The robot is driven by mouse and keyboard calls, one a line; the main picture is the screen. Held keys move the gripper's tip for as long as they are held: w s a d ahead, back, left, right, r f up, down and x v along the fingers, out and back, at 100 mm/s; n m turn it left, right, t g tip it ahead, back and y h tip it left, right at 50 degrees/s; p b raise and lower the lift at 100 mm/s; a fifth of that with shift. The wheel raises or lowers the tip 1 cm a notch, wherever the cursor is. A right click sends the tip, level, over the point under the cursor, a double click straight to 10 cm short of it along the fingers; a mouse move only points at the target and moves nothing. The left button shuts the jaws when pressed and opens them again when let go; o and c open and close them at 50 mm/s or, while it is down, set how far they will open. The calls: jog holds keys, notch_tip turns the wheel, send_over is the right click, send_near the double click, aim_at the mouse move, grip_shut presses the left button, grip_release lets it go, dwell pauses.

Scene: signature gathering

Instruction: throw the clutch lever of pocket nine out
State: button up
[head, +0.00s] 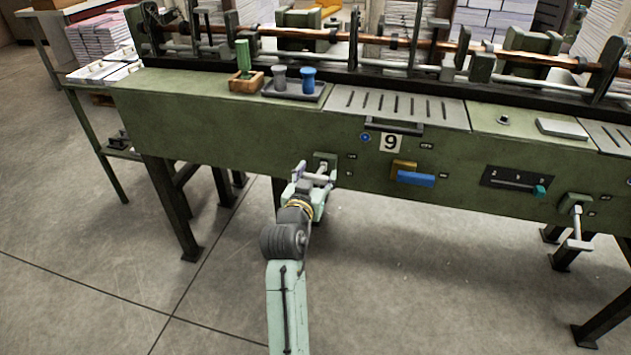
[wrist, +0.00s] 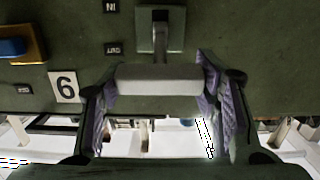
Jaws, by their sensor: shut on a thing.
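The clutch lever of pocket nine is a grey crossbar handle (wrist: 158,79) on a short stem, coming out of a small green plate (wrist: 160,22) on the machine's front. In the head view the lever (head: 322,166) stands left of and below the white number plate 9 (head: 391,142). My gripper (head: 315,176) is at the lever and partly covers it. In the wrist view my gripper (wrist: 160,92) has one purple-padded finger at each end of the crossbar, shut on it. The IN label (wrist: 110,6) and OUT label (wrist: 113,47) appear upside down beside the lever.
A blue handle (head: 416,179) and a slider with a teal knob (head: 540,190) are right of the lever. A similar lever (head: 577,230) hangs farther right. A green-handled tool (head: 243,58) and two pots stand on top. The floor before the machine is clear.

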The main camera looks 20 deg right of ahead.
jog(key=shift+w+d+r, duration=0.1)
jog(key=shift+w+r, duration=0.05)
jog(key=shift+r, duration=0.75)
jog(key=o, duration=1.7)
jog(key=shift+f, duration=0.2)
jog(key=v, duration=1.2)
